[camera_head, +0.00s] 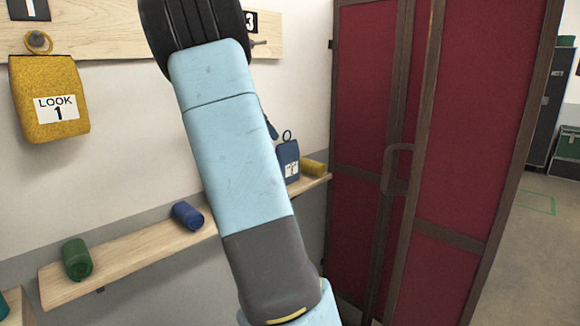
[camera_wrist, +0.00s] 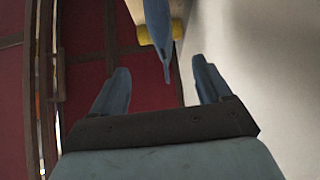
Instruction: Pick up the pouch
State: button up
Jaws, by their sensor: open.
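A blue pouch (camera_head: 288,160) with a white label and a ring at its top is at the right end of the wall shelf. In the wrist view the blue pouch (camera_wrist: 159,28) shows narrow, nearly edge-on, pointing down between the fingers. My gripper (camera_wrist: 160,68) is open, with one finger on each side of the pouch's line and no visible contact. In the head view my arm hides most of the gripper.
A yellow roll (camera_head: 313,168) lies beside the blue pouch. A blue roll (camera_head: 187,215) and a green roll (camera_head: 77,258) lie on the wooden shelf (camera_head: 135,256). A red folding screen (camera_head: 357,120) stands close at the right. Open floor (camera_head: 535,265) shows beyond it.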

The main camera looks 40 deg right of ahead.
aim_at(283, 153)
jog(key=x, duration=0.8)
jog(key=shift+d+f, duration=0.2)
jog(key=shift+d, duration=0.05)
jog(key=shift+x, duration=2.6)
jog(key=shift+w+a+f, duration=0.1)
jog(key=shift+a, duration=0.1)
grip_shut()
